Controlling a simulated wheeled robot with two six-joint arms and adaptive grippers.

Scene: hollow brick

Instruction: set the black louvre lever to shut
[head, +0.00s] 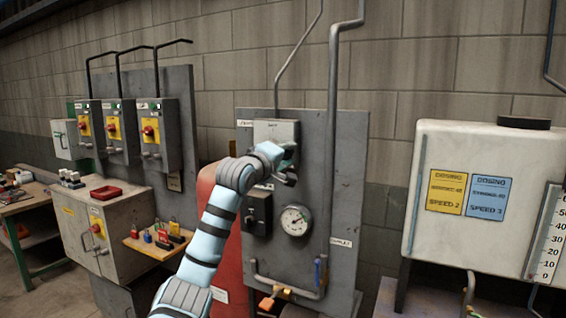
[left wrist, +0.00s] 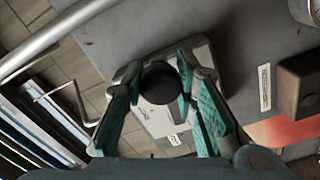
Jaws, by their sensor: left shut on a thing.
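The louvre lever's round black knob (left wrist: 160,83) shows in the left wrist view, in front of a light grey box (left wrist: 165,118) on the panel. My left gripper (left wrist: 160,72) has its teal-padded fingers on both sides of the knob and is shut on it. In the head view, my left gripper (head: 287,160) is at the lower right of the same grey box (head: 272,131). There the gripper and wrist cover the lever, so its angle cannot be told. The label on the box is too small to read. My right gripper is not in view.
The grey panel (head: 346,150) also bears a round gauge (head: 295,220), a dark switch box (head: 257,212) and a pipe with a blue-handled valve (head: 319,272). Yellow-and-red switch boxes (head: 150,131) are at the left. A white tank (head: 487,230) stands at the right.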

